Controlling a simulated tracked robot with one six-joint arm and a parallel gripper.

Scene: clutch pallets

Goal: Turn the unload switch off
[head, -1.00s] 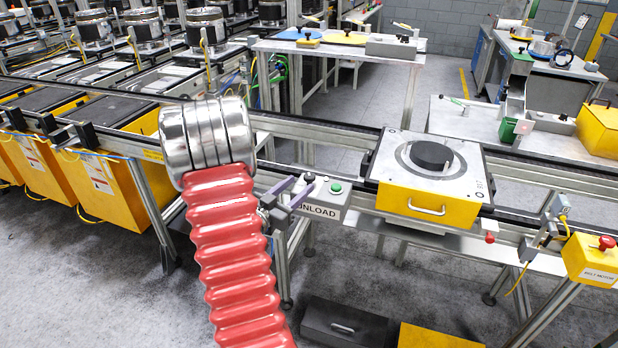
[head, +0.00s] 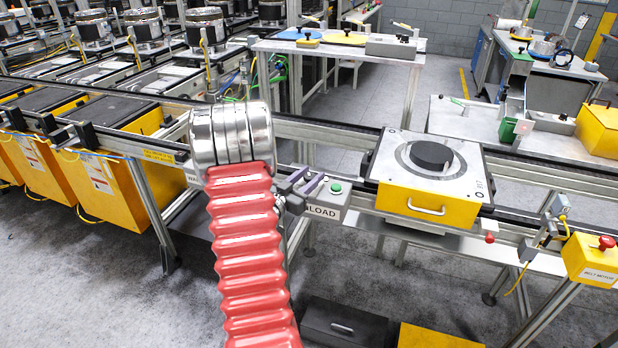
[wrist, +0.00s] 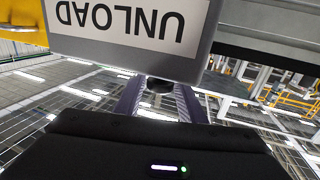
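The grey switch box (head: 330,200) labelled UNLOAD is mounted on the front rail of the conveyor, with a green button (head: 336,188) on top. The label (wrist: 120,20) shows upside down in the wrist view. My gripper (head: 303,183) is at the left end of the box, its two purple-grey fingers apart. In the wrist view a dark round part (wrist: 158,84) shows between the fingers. I cannot tell whether it is the switch knob. The fingertips are partly hidden behind the box there, and the switch's position cannot be made out.
A yellow pallet (head: 428,203) with a dark disc sits on the conveyor right of the box. A yellow belt motor box (head: 591,262) with a red button stands at far right. Yellow bins (head: 115,185) line the left. A dark case (head: 343,322) lies below.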

